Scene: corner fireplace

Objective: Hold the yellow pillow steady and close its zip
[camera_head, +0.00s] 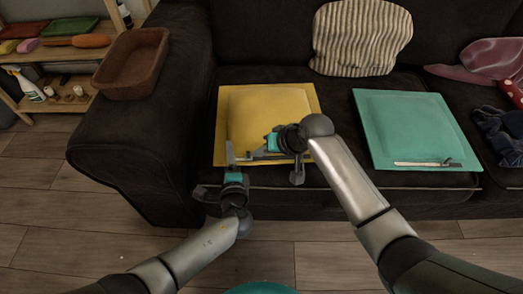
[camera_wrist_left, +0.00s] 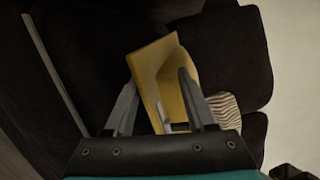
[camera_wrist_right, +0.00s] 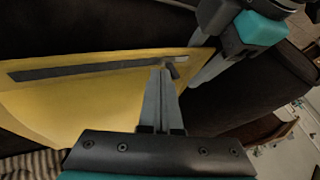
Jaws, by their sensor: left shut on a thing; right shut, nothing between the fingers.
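The yellow pillow (camera_head: 268,108) lies flat on the sofa seat, its zip edge facing me. My left gripper (camera_head: 230,153) is shut on the pillow's front-left corner; in the left wrist view the yellow pillow (camera_wrist_left: 150,75) passes between its fingers. My right gripper (camera_head: 242,158) is shut and empty at the front edge, close to the left one. In the right wrist view a dark zip strip (camera_wrist_right: 80,69) runs along the edge, and its small pull (camera_wrist_right: 173,68) sits beside the right fingertips (camera_wrist_right: 161,75). I cannot tell whether they touch, nor how far the zip is closed.
A teal pillow (camera_head: 405,125) with a pale zip strip lies to the right. A striped cushion (camera_head: 362,38) leans on the backrest. A brown basket (camera_head: 133,60) sits on the left armrest (camera_head: 150,130). Dark cloth (camera_head: 502,130) lies at the far right. The floor in front is clear.

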